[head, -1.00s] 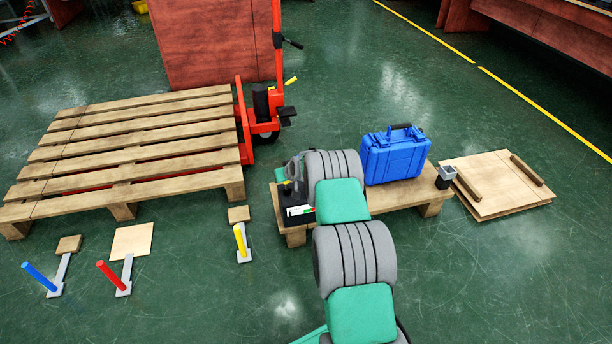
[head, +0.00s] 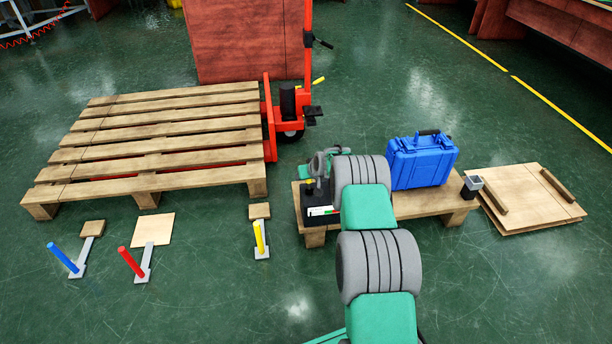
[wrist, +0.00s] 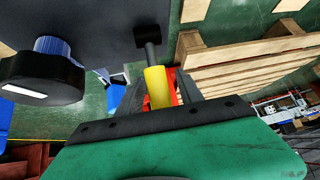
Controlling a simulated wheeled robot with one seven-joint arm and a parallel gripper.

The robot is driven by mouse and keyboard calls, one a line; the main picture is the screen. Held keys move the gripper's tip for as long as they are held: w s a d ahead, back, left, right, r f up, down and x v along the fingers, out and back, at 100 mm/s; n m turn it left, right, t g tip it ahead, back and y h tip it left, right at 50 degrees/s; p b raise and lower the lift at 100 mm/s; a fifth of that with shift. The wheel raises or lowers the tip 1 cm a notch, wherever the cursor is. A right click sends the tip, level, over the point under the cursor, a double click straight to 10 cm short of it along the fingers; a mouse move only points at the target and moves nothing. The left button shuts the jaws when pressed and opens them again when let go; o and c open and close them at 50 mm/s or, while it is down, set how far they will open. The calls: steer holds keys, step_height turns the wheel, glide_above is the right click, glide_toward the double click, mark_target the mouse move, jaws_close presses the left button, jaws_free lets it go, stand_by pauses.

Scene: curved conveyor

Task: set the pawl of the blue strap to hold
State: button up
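Three levers stand on grey strips on the floor in the head view: a blue one (head: 63,258), a red one (head: 131,263) and a yellow one (head: 259,237). I cannot make out a blue strap or its pawl for sure. My gripper (wrist: 160,92) is at the black device (head: 313,208) on the low bench's left end. In the wrist view a yellow handle (wrist: 157,88) on a grey rod lies between the fingers, with gaps beside it. A blue knurled knob (wrist: 52,46) sits on a black housing at the left. My arm hides part of the device.
A blue case (head: 421,162) and a small dark cup (head: 472,187) are on the low bench (head: 410,208). A wooden pallet (head: 165,135) and red pallet jack (head: 270,120) stand at the left. Boards (head: 520,195) lie right of the bench. Floor between levers and bench is clear.

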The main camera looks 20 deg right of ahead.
mark_target(311, 183)
steer(key=p+v, duration=0.3)
steer(key=v, duration=0.4)
steer(key=shift+s+r, duration=0.25)
steer(key=shift+s, duration=0.05)
steer(key=shift+r, duration=0.1)
